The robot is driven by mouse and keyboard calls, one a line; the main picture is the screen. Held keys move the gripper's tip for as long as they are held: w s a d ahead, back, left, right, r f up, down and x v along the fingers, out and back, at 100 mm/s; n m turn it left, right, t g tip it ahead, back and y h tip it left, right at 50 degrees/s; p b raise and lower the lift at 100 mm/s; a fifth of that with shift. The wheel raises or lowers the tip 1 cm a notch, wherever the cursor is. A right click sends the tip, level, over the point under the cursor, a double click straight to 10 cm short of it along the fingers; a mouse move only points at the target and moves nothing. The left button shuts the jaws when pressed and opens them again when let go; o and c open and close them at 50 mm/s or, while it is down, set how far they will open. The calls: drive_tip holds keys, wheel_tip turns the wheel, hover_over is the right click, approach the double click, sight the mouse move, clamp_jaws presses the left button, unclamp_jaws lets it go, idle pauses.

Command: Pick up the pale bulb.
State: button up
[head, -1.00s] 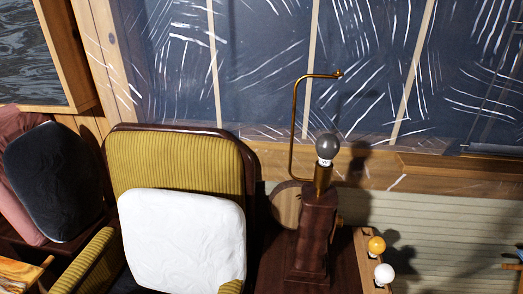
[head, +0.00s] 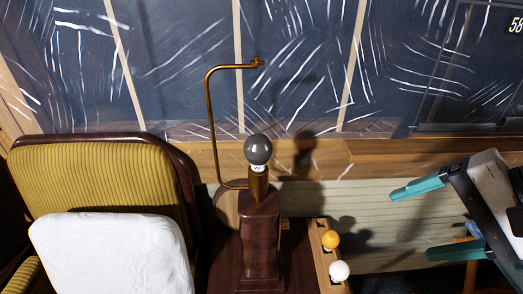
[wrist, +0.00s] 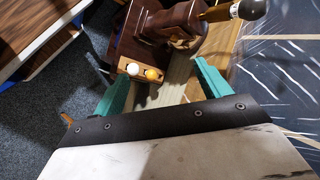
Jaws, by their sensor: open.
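The pale bulb (head: 339,271) is a small white globe in a wooden holder (head: 322,262) on the dark side table, just in front of an orange bulb (head: 330,240). In the wrist view the pale bulb (wrist: 134,69) sits left of the orange bulb (wrist: 152,74). My gripper (head: 423,220) is to the right of the bulbs in the head view, with its two teal fingers spread wide and nothing between them. In the wrist view my gripper (wrist: 160,90) has its fingers on either side of the picture, with the bulbs beyond and apart from them.
A dark wooden lamp (head: 261,235) with a grey bulb (head: 258,149) and a brass bracket (head: 211,125) stands left of the holder. An armchair (head: 100,165) with a white cushion (head: 110,255) is further left. The space between my gripper and the bulbs looks clear.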

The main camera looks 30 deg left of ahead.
drive_tip(key=w+a+r+m+y, duration=0.1)
drive_tip(key=w+a+m+y, duration=0.1)
drive_tip(key=a+m, duration=0.35)
drive_tip(key=w+a+r+m+y, duration=0.1)
drive_tip(key=w+a+m+y, duration=0.15)
drive_tip(key=a, duration=0.65)
drive_tip(key=m+t, duration=0.2)
drive_tip(key=m, duration=0.6)
approach(268, 149)
drive_tip(key=shift+y, duration=0.45)
drive_tip(key=x, duration=0.2)
drive_tip(key=f+x, duration=0.1)
drive_tip(key=x, duration=0.1)
drive_tip(key=shift+s, duration=0.2)
drive_tip(key=shift+a+f+m, duration=0.15)
drive_tip(key=shift+a+m, duration=0.15)
drive_tip(key=shift+m, duration=0.1)
drive_tip(key=shift+x, duration=0.9)
drive_tip(key=x, duration=0.6)
drive_tip(key=shift+w+d, duration=0.1)
drive_tip(key=shift+w, duration=0.3)
drive_tip(key=shift+t, duration=0.3)
drive_tip(key=c, duration=1.2)
drive_tip(key=shift+o, duration=0.2)
drive_tip(key=shift+r, duration=0.2)
